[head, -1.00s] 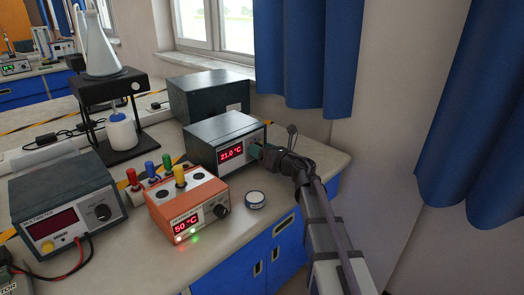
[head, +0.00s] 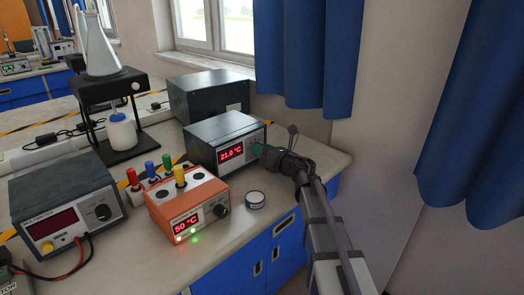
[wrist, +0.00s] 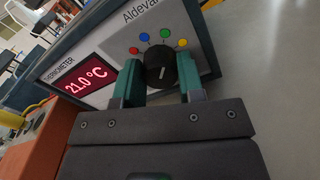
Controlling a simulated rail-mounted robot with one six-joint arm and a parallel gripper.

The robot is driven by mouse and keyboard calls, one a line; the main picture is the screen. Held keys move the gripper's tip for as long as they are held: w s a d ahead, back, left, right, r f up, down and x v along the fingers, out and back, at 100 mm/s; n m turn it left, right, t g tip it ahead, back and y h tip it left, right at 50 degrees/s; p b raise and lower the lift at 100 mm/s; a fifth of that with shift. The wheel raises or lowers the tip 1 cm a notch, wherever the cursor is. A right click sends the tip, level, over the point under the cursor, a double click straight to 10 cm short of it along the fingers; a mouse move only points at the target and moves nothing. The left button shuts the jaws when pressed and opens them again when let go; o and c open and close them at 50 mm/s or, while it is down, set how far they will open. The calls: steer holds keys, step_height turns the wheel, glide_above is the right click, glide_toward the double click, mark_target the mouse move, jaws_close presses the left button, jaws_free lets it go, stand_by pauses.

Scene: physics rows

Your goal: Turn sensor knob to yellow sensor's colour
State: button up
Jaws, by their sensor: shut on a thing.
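The sensor knob (wrist: 160,62) is black and sits on the front of the grey thermometer box (head: 212,133), whose display reads 21.0 °C. Red (wrist: 134,50), blue (wrist: 144,37), green (wrist: 166,33) and yellow (wrist: 183,42) dots arc around the knob. A short white mark shows on it; I cannot tell surely which dot it lines up with. My gripper (wrist: 160,80) is shut on the knob, with one teal finger on each side. It also shows in the head view (head: 258,150). The yellow sensor (head: 180,175) stands upright in the orange block (head: 165,210).
Red (head: 131,178), blue (head: 150,168) and green (head: 167,162) sensors stand behind the orange block, which reads 50 °C. A small round tin (head: 255,199) lies on the bench. The bench is bare right of the tin.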

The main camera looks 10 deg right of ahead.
steer(key=m, duration=0.4)
steer(key=shift+m, duration=1.8)
steer(key=o, duration=0.9)
